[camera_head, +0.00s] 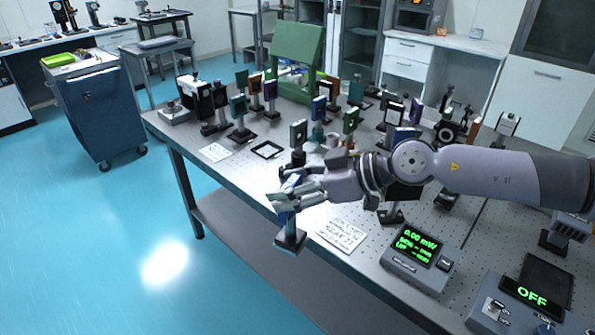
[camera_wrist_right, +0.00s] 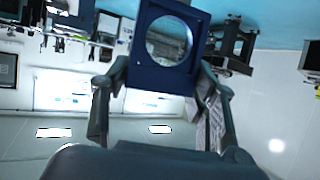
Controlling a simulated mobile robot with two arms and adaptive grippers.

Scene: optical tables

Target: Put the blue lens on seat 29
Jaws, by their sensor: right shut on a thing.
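My right gripper (camera_head: 281,200) is shut on the blue lens (camera_head: 291,181). It holds the lens upright, with its post and dark square base (camera_head: 290,241) hanging at the table's front edge. In the right wrist view, the square blue frame with its round glass (camera_wrist_right: 168,40) sits between the fingers of my right gripper (camera_wrist_right: 160,80). An empty black square outline (camera_head: 268,150) lies on the table beyond the gripper, beside a small white card (camera_head: 215,152). A larger card (camera_head: 341,236) reads "SEAT" with a number too small to be sure of. My left gripper is out of view.
The perforated table (camera_head: 190,135) carries several mounted optics, including a post mount (camera_head: 298,136) just behind my gripper and a green one (camera_head: 351,121). A power meter (camera_head: 420,250) and a box reading OFF (camera_head: 530,293) stand at the front right. A blue cart (camera_head: 95,110) is left.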

